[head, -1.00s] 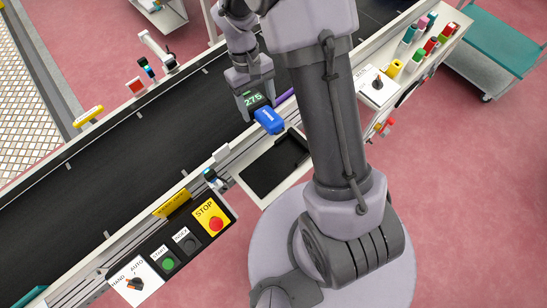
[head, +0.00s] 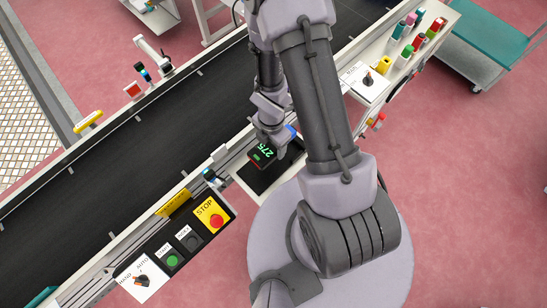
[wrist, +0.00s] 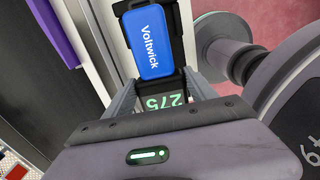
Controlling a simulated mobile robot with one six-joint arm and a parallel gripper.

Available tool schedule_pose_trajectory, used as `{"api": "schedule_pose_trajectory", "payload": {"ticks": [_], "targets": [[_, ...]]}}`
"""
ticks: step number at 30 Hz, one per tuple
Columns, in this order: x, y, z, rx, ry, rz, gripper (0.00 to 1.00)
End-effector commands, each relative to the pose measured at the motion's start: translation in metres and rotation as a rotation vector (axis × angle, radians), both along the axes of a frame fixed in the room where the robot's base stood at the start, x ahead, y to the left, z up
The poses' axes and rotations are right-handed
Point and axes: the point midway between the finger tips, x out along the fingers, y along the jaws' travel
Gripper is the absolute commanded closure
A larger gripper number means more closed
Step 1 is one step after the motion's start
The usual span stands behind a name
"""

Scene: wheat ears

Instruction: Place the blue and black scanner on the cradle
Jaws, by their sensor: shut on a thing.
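The blue and black scanner (head: 262,155) shows a lit green "275" on its black end. Its blue "Voltwick" part (wrist: 154,42) is clear in the wrist view and mostly hidden behind my arm in the head view. My gripper (wrist: 160,95) is shut on the black display end, with one finger on each side. The cradle, a black recessed tray in a white frame (head: 252,190), is at the conveyor's near side. The scanner appears over its upper part in the head view. I cannot tell whether they touch.
The control panel with the red STOP button (head: 215,221) is left of the cradle. A small post with a blue-lit top (head: 209,174) stands close to it. The dark conveyor belt (head: 100,190) runs behind. Coloured cylinders (head: 405,52) stand at upper right. A purple object (wrist: 52,32) lies alongside.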

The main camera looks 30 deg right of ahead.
Motion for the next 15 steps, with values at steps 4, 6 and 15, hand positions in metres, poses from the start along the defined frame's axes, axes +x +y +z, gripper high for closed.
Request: {"api": "schedule_pose_trajectory", "payload": {"ticks": [4, 6, 15], "targets": [[-0.001, 0.001, -0.013, 0.002, 0.001, 0.014, 0.89], [-0.001, 0.001, -0.031, 0.002, 0.001, 0.015, 0.89], [-0.001, 0.0, -0.093, 0.001, 0.0, 0.012, 0.89]]}}
